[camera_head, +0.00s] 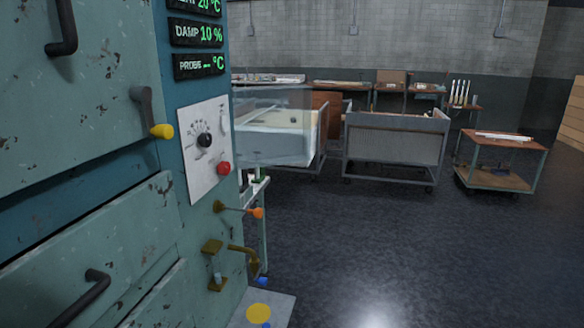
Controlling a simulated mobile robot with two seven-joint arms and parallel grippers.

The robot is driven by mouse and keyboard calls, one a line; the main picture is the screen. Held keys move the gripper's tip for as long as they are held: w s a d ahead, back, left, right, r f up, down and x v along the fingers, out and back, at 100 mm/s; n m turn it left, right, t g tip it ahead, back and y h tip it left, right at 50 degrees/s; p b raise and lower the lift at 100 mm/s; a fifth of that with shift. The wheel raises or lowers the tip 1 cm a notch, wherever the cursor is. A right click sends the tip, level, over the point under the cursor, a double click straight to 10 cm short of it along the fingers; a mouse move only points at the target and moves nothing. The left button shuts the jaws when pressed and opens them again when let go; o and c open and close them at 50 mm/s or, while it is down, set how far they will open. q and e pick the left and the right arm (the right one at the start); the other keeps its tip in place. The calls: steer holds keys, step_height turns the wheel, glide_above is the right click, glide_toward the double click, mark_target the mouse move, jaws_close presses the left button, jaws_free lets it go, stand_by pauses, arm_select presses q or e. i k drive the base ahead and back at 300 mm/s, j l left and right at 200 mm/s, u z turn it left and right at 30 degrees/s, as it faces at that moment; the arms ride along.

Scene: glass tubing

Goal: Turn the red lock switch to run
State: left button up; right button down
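A red knob (223,168), the only red control I see, sits at the lower right corner of a white control plate (200,172) on the teal cabinet front. Its markings are too small to read, so I cannot tell which position it is in. Above it on the same plate is a black dial knob (204,140) with a marked scale. Neither of my grippers is in view, and nothing covers the red knob.
The teal cabinet (90,200) fills the left side. A yellow-tipped lever (161,131), an orange-tipped lever (257,212) and a brass handle (245,255) stick out. Carts (395,140) stand at the back. A side cart (500,160) stands right. The dark floor between is clear.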

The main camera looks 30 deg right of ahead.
mark_target(224, 169)
steer(key=z, duration=0.55)
steer(key=i+l+u, duration=0.1)
steer(key=l, duration=0.3)
steer(key=i+l+u, duration=0.1)
steer(key=i+l, duration=0.15)
steer(key=l, duration=0.15)
steer(key=i+l+u, duration=0.15)
steer(key=l, duration=0.25)
steer(key=i+l+u, duration=0.1)
steer(key=l, duration=0.3)
steer(key=i+l+u, duration=0.1)
steer(key=l, duration=0.35)
steer(key=i+l+u, duration=0.1)
steer(key=l, duration=0.35)
steer(key=i, duration=0.1)
